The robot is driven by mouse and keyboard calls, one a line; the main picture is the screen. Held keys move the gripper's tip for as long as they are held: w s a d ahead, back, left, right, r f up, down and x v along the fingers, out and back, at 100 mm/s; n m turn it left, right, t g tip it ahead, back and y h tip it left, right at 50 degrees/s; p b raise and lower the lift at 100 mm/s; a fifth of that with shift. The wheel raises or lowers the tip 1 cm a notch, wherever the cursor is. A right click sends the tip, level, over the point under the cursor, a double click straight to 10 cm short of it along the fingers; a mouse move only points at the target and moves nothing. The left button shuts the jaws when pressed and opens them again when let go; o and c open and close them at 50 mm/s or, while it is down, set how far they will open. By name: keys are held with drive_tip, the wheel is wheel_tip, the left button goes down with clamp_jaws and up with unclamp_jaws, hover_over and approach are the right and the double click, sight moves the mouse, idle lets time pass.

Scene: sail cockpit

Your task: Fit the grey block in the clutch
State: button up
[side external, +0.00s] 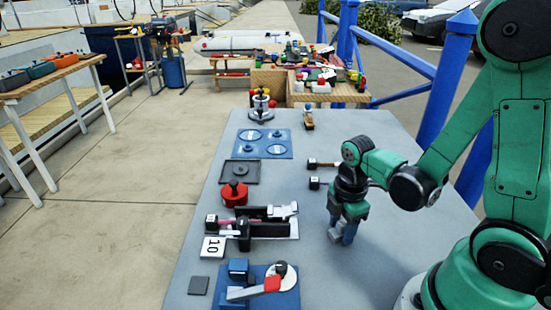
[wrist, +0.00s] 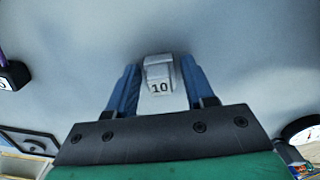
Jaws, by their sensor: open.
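The grey block (wrist: 159,72), marked 10, lies between the two blue fingers of my gripper (wrist: 159,84) in the wrist view. The fingers are open, one on each side of it; I cannot tell whether either touches it. In the side view my gripper (side external: 347,234) points down at the right part of the table, and a pale edge of the block (side external: 334,235) shows beside the fingers. What appears to be the clutch, a black-walled fixture on a white base (side external: 275,231), is left of my gripper. A white card marked 10 (side external: 213,247) lies by its near left end.
A blue base (side external: 286,300) with a white and red lever stands at the table's near end. A red winch-like drum (side external: 235,193), a dark square tray (side external: 240,172) and a blue plate (side external: 279,151) stand farther back.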

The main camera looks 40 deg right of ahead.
sight(343, 223)
clamp_jaws()
drive_tip(key=shift+r, duration=2.5)
drive_tip(key=shift+r, duration=0.5)
wheel_tip(343, 223, up, 8)
drive_tip(key=w+a+m, duration=0.2)
drive_tip(key=w+a, duration=0.2)
drive_tip(key=w, duration=0.3)
drive_tip(key=w+a+m, duration=0.2)
drive_tip(key=w+a, duration=0.4)
drive_tip(key=shift+m, duration=0.3)
drive_tip(key=shift+a+f, duration=0.2)
drive_tip(key=shift+f, duration=4.15)
